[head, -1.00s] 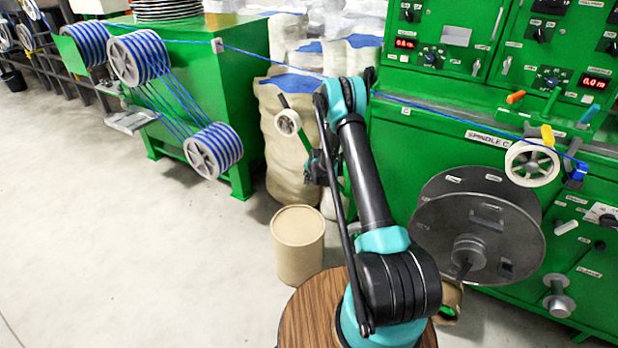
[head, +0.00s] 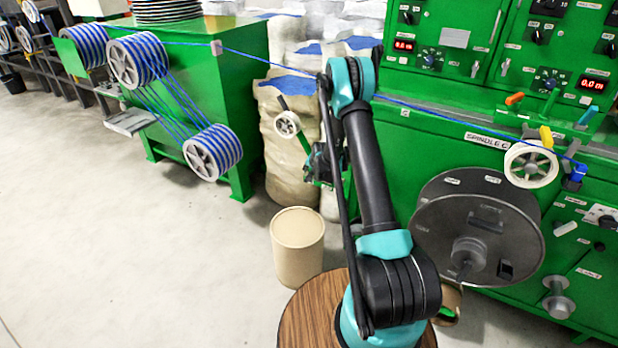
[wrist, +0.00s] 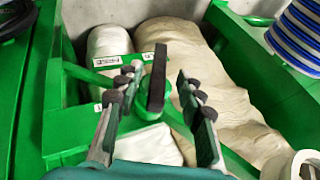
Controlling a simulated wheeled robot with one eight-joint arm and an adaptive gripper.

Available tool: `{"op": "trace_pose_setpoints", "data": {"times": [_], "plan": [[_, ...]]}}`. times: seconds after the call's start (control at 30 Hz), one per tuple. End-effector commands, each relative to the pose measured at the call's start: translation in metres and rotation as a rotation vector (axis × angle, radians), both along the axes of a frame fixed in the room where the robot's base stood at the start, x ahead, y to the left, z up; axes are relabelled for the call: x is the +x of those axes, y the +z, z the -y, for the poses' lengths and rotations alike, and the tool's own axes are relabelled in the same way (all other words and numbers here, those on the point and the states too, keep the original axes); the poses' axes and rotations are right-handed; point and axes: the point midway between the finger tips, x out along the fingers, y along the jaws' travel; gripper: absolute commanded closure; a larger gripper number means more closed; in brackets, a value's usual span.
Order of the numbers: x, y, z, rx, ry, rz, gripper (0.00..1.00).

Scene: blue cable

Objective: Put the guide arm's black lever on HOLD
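The guide arm's black lever (wrist: 157,78) stands as a dark bar on a round green hub (wrist: 152,129) in the wrist view. My gripper (wrist: 158,92) is open, with its dark-tipped fingers on both sides of the lever; a gap shows on each side. In the head view my gripper (head: 320,162) is small and dark beside the green guide arm (head: 297,135), which carries a white wheel (head: 287,124). One white label (wrist: 109,60) lies up and left of the lever and another (wrist: 97,107) lower left; their words are too small to read.
Pale wrapped sacks (head: 285,150) stand close behind the guide arm. A tan drum (head: 298,245) stands on the floor in front. The blue cable (head: 440,108) runs across above. The green spindle machine (head: 430,160) with a large dark reel (head: 470,225) is at right.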

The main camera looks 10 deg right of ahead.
Motion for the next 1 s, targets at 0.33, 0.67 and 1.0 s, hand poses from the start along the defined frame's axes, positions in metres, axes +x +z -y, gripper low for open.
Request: {"op": "trace_pose_setpoints", "data": {"times": [0.33,0.67,1.0], "plan": [[-0.024,0.035,0.005,0.000,0.000,0.000,0.62],[-0.026,0.039,0.005,0.000,0.000,0.000,0.62],[-0.051,0.077,0.009,-0.037,0.042,-0.010,0.62]]}}
